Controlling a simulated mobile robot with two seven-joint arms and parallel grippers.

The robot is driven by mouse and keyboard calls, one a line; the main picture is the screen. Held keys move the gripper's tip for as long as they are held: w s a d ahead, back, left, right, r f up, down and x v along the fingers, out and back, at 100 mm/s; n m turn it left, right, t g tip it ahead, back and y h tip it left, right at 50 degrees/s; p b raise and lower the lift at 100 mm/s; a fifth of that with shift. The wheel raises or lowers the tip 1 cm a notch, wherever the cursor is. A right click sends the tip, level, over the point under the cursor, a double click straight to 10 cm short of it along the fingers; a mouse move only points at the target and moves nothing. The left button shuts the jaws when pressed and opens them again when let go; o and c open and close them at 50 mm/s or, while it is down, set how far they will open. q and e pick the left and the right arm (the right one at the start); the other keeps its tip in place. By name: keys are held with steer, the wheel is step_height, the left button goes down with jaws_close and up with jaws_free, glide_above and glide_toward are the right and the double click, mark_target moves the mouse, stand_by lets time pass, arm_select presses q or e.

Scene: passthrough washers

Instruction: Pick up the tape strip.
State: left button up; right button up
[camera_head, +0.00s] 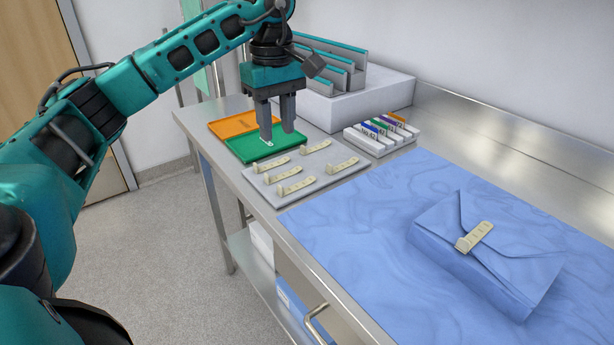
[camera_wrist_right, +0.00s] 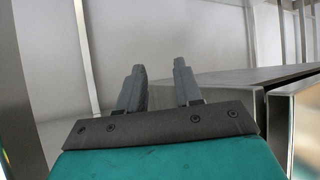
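Several beige tape strips with curled-up ends lie on a grey plate; one is the strip at the back left (camera_head: 272,164), another the strip at the front (camera_head: 296,187). One more beige strip (camera_head: 474,237) lies across the flap of a blue wrapped package (camera_head: 490,262). My left gripper (camera_head: 277,136) points down over the green tray, behind the plate, with its fingers apart and nothing visible between them. A small white piece (camera_head: 266,142) shows in the tray by one fingertip. My right gripper (camera_wrist_right: 159,66) is open and empty in the right wrist view, away from the strips.
The green tray (camera_head: 285,153) and an orange tray (camera_head: 232,124) lie at the counter's far left end. A white rack with coloured labels (camera_head: 381,136) stands right of the plate. A white box (camera_head: 345,103) with grey holders stands behind. Blue cloth (camera_head: 345,235) covers the near counter.

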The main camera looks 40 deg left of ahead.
arm_select(q)
glide_above(281, 187)
steer(key=f, duration=0.6)
steer(key=shift+s+a+f+b, duration=0.15)
steer(key=shift+a+f+b, duration=0.1)
steer(key=shift+f+b, duration=0.15)
steer(key=shift+d+f, duration=0.15)
steer(key=shift+f, duration=1.35)
steer(key=shift+d+f, duration=0.1)
steer(key=shift+f, duration=1.4)
steer(key=shift+c, duration=0.2)
jaws_close()
